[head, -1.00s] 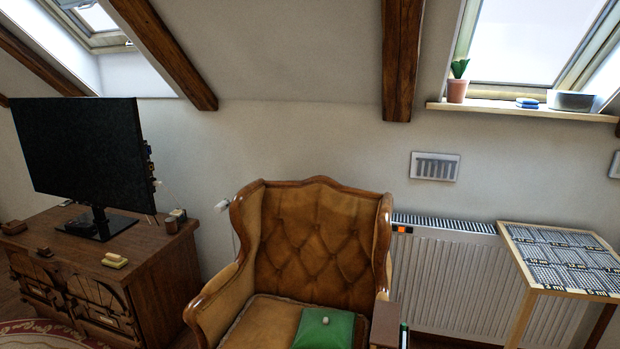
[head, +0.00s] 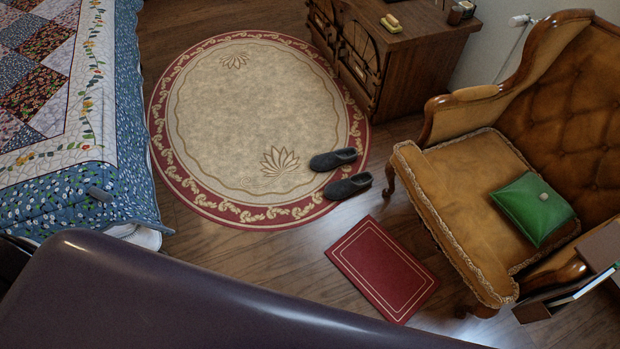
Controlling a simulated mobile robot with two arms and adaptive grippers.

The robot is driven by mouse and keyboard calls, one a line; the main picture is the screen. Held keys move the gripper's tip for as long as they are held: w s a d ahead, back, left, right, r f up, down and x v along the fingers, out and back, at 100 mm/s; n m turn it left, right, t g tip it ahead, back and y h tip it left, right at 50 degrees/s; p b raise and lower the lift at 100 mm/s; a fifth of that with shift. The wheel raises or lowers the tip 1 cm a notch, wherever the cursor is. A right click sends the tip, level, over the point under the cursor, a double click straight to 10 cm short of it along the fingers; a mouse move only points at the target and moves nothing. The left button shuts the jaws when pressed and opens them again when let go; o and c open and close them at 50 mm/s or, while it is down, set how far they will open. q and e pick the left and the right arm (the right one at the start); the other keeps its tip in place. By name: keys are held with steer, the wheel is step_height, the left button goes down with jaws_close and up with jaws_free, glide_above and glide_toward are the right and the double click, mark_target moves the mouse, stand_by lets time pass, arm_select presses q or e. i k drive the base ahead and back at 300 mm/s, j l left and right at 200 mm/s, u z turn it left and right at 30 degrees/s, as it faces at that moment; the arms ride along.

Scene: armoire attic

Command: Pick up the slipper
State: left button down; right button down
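Two dark grey slippers lie side by side on the right edge of the round rug in the head view. The upper slipper (head: 333,160) rests on the rug's border. The lower slipper (head: 348,187) lies just below it, at the rug's edge by the wooden floor. They are apart from each other, with a small gap. Neither of my grippers is in view. A large dark smooth part of my own body fills the bottom left of the view.
A round rug (head: 245,110) covers the floor. A red mat (head: 382,268) lies below the slippers. An armchair (head: 460,190) with a green pouch (head: 533,208) stands right, a wooden cabinet (head: 400,60) behind. A quilted bed (head: 75,130) stands left.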

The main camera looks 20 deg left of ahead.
mark_target(340, 189)
steer(key=z, duration=0.6)
steer(key=i+j+z, duration=0.15)
steer(key=j+z, duration=0.2)
steer(key=z, duration=0.15)
steer(key=i+j+z, duration=0.1)
steer(key=j+z, duration=1.3)
steer(key=l, duration=0.1)
